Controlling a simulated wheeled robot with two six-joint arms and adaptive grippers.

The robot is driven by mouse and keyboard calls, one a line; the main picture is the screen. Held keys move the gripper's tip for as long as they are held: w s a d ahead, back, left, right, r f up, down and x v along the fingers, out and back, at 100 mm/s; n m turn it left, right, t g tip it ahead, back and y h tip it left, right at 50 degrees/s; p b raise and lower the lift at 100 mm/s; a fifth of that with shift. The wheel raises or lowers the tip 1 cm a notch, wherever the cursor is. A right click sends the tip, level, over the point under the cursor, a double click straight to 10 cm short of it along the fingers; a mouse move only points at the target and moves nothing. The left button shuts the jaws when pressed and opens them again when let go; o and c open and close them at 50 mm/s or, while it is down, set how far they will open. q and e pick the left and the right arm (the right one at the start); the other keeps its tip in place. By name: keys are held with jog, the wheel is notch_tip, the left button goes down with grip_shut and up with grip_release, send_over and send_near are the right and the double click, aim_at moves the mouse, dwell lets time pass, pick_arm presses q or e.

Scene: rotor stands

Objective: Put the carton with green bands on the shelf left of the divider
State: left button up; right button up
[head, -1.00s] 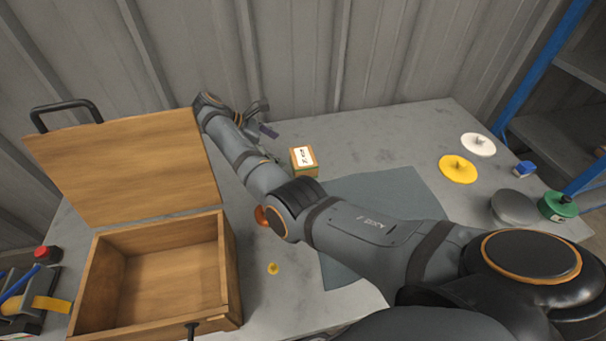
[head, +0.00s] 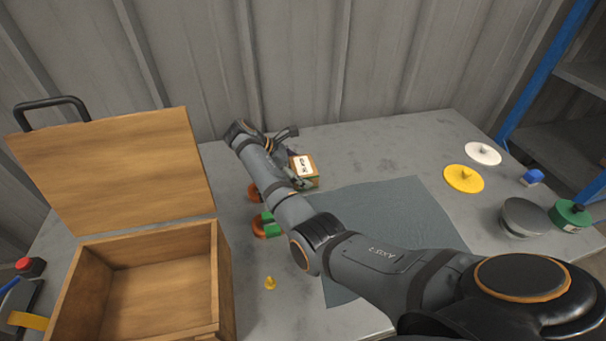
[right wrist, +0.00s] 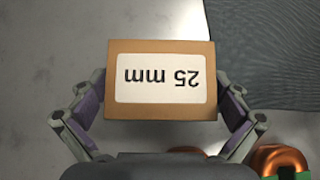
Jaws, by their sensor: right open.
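The carton (head: 306,168) is a small brown box with a white label and a green band near its base. It stands on the grey table, just beyond the mat's far left corner. In the right wrist view the carton (right wrist: 160,111) is seen from above, its label reading "25 mm" upside down. My right gripper (right wrist: 162,104) is open, its two purple-padded fingers on either side of the carton, with no clear grip on it. In the head view my arm hides part of the gripper and carton. My left gripper is not in view. No divider is clearly visible.
A shelf rack (head: 563,120) with blue posts stands at the right. An open wooden box (head: 225,275) is at the left. Orange and green parts (head: 266,226) lie beside my forearm. Yellow (head: 463,179) and white (head: 483,153) discs lie at the right. The grey mat (head: 400,205) is clear.

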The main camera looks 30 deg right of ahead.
jog(key=shift+d, duration=0.1)
jog(key=c, duration=1.2)
